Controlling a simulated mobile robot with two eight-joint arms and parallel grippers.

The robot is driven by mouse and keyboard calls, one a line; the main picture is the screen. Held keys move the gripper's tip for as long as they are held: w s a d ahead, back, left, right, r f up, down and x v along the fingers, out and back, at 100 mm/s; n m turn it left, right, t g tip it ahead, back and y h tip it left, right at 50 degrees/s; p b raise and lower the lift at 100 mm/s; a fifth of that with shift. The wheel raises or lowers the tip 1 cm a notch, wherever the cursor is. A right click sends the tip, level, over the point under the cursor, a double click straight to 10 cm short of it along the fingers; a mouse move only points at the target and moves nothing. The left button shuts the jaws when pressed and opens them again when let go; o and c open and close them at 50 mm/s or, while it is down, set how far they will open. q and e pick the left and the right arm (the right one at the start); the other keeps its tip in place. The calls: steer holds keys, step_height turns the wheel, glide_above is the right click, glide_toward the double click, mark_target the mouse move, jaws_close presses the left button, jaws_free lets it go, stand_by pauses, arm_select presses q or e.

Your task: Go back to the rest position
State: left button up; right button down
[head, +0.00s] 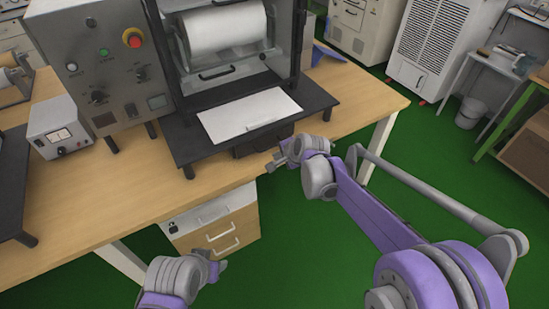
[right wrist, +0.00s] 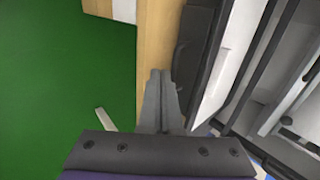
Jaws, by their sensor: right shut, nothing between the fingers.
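My right gripper (head: 277,162) is at the front edge of the test machine's black base plate (head: 318,103). In the right wrist view the two fingers of the right gripper (right wrist: 160,74) lie together, shut with nothing between them. The fingers point along the wooden table edge (right wrist: 154,40). I cannot tell whether they touch the plate or the table. My left gripper (head: 217,268) is low at the bottom of the head view, in front of the drawer cabinet (head: 213,221). It is small and partly hidden by its wrist, so its opening is unclear.
The test machine holds a white roll (head: 222,30), with a white sheet (head: 225,121) lying on its base plate. A control box (head: 112,60) and a small meter (head: 57,124) stand left on the wooden table (head: 100,205). Green floor (head: 300,255) is open between my arms.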

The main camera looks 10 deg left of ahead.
steer(key=s+d+r+n+h+p, duration=0.1)
steer(key=s+d+r+n+p, duration=0.1)
steer(key=s+d+r, duration=0.65)
arm_select(q)
step_height(320, 180, up, 7)
steer(key=w+p, duration=0.2)
steer(key=p, duration=0.2)
steer(key=shift+w, duration=0.25)
arm_select(e)
steer(key=s+d+n+h, duration=0.1)
steer(key=s+d+n, duration=0.2)
steer(key=s, duration=0.5)
steer(key=s+d+f+n+h, duration=0.1)
steer(key=s+d+n, duration=0.1)
steer(key=s+d, duration=0.4)
steer(key=s+d+f+n+g+h, duration=0.1)
steer(key=s+d+n+h, duration=0.1)
steer(key=s+d, duration=0.3)
steer(key=s+n, duration=0.1)
steer(key=s, duration=0.3)
steer(key=shift+s+f+n, duration=0.15)
steer(key=shift+s+n, duration=0.15)
steer(key=shift+s, duration=0.05)
arm_select(q)
steer(key=shift+a+r, duration=0.1)
